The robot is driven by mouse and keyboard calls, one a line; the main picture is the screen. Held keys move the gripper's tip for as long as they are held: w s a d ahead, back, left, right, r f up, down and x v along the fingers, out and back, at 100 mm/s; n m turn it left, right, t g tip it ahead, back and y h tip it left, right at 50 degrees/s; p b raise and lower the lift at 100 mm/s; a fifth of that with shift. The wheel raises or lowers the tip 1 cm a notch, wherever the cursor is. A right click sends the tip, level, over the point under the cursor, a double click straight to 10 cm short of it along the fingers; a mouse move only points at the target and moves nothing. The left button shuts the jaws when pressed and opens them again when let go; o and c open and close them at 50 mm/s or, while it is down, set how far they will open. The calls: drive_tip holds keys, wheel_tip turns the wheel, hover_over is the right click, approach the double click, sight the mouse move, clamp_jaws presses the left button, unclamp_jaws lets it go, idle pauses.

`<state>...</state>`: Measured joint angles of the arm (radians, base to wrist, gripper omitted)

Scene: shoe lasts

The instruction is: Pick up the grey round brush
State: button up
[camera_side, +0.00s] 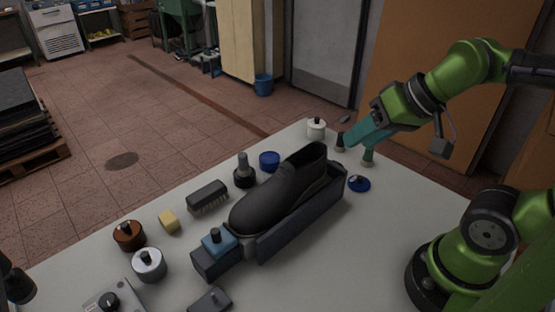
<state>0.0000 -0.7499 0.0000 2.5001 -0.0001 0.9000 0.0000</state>
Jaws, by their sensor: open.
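A round brush (244,178) with a dark round head and an upright grey handle stands on the table, behind the black shoe and to its left. It looks like the grey round brush. My gripper (357,146), with teal fingers, is at the far right end of the table, beyond the shoe's heel and well apart from this brush. It is open, and I see nothing held in it.
The black shoe (280,190) lies in a dark holder (300,222) mid-table. The right front table is clear.

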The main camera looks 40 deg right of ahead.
drive_tip(key=o, duration=0.4)
drive_tip(key=shift+c, duration=0.2)
drive_tip(key=n+g, duration=0.3)
drive_tip(key=n, duration=0.5)
approach(243, 154)
drive_tip(key=shift+n, duration=0.3)
drive_tip(key=x, duration=0.6)
drive_tip(key=shift+s+a+f, duration=0.1)
drive_tip(key=shift+s+f, duration=0.05)
drive_tip(key=shift+f, duration=0.3)
drive_tip(key=shift+x, duration=2.75)
